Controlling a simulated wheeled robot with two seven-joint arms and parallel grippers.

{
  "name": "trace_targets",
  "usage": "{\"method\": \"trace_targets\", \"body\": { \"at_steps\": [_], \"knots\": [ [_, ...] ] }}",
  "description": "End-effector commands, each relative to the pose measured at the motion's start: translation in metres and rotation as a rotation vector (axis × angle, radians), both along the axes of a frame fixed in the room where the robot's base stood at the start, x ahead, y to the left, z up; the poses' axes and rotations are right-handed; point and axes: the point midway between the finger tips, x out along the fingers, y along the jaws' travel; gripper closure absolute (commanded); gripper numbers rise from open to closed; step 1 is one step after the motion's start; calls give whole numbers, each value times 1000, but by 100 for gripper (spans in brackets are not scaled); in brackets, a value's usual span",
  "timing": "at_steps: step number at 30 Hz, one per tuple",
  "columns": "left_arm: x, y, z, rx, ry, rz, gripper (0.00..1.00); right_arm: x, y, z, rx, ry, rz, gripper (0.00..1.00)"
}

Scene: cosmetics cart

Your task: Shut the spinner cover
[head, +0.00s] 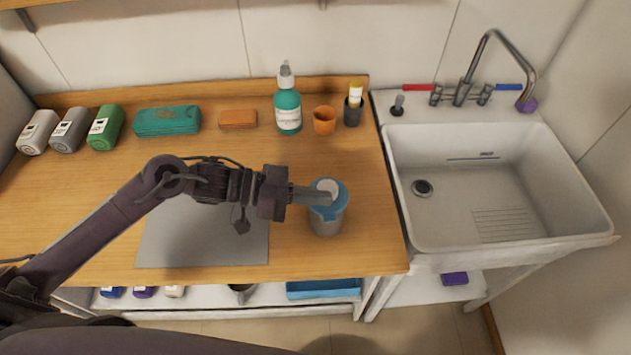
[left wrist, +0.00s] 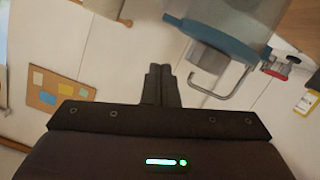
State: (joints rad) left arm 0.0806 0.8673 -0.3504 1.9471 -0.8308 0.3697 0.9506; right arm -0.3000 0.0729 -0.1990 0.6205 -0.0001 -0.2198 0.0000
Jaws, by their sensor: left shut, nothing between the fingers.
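The spinner (head: 327,225) is a grey round container with a blue cover (head: 341,190) that has a pale disc in its top. It stands upright on the wooden counter, near the front right. I cannot tell whether the cover is fully seated. In the left wrist view the shut fingers (left wrist: 161,84) are in the middle, with a blue band of the spinner (left wrist: 222,40) above right, partly cut off. My right gripper is not in view.
A grey mat (head: 190,245) lies left of the spinner. The sink (head: 500,165) is to the right. The counter's front edge is close.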

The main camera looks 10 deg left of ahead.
Motion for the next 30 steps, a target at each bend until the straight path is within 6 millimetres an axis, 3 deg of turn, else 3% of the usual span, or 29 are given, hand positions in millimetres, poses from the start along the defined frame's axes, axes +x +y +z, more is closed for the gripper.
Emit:
{"method": "trace_targets", "body": {
  "at_steps": [10,30],
  "knots": [
    [-13,-4,-26,73,-233,-1,100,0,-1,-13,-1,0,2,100],
    [-16,-5,-36,69,-227,0,100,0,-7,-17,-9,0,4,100]
  ]
}}
